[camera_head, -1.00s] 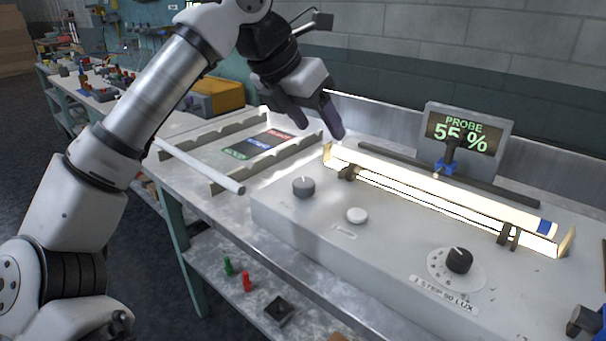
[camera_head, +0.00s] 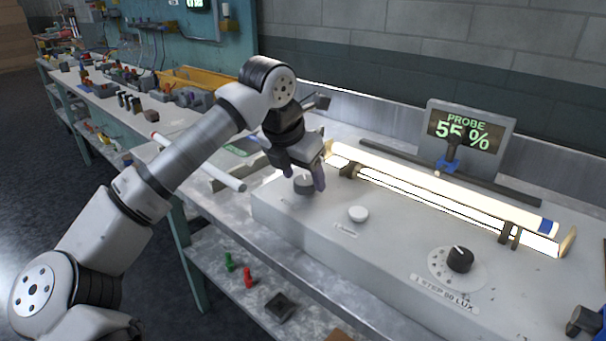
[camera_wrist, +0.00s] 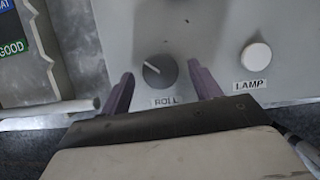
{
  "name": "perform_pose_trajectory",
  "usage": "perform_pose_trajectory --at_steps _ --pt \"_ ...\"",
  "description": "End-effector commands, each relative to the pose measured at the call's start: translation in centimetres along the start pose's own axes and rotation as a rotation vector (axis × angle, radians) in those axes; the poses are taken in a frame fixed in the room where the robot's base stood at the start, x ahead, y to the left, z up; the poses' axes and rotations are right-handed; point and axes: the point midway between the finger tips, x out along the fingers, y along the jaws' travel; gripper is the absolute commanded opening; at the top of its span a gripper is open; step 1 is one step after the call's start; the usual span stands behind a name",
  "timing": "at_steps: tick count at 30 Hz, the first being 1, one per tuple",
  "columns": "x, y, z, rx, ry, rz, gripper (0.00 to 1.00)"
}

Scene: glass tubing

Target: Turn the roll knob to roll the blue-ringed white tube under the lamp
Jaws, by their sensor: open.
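The grey roll knob (camera_head: 304,184) stands at the left end of the grey console. In the wrist view the knob (camera_wrist: 160,71) sits above its ROLL label, its pointer line aimed to the upper left. My gripper (camera_head: 304,181) is open, with its purple fingers to the left and right of the knob. In the wrist view my gripper (camera_wrist: 160,85) shows a gap between each finger and the knob. The blue-ringed white tube (camera_head: 440,188) lies glowing along the lamp strip (camera_head: 440,207), its blue ring (camera_head: 548,227) near the right end.
A white lamp button (camera_head: 358,214) is right of the roll knob. A black step dial (camera_head: 460,259) is farther right. A probe (camera_head: 450,150) stands over the tube before a display (camera_head: 468,135) reading 55 %. Another white tube (camera_head: 225,176) lies on the rack at left.

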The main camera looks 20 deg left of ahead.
Motion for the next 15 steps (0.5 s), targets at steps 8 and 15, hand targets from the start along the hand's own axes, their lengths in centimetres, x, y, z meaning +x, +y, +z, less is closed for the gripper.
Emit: perform_pose_trajectory --at_steps 8,15 --pt "0.98 -0.03 0.04 0.000 -0.002 0.000 0.63" --pt "0.96 -0.03 0.04 0.001 -0.001 0.000 0.51"
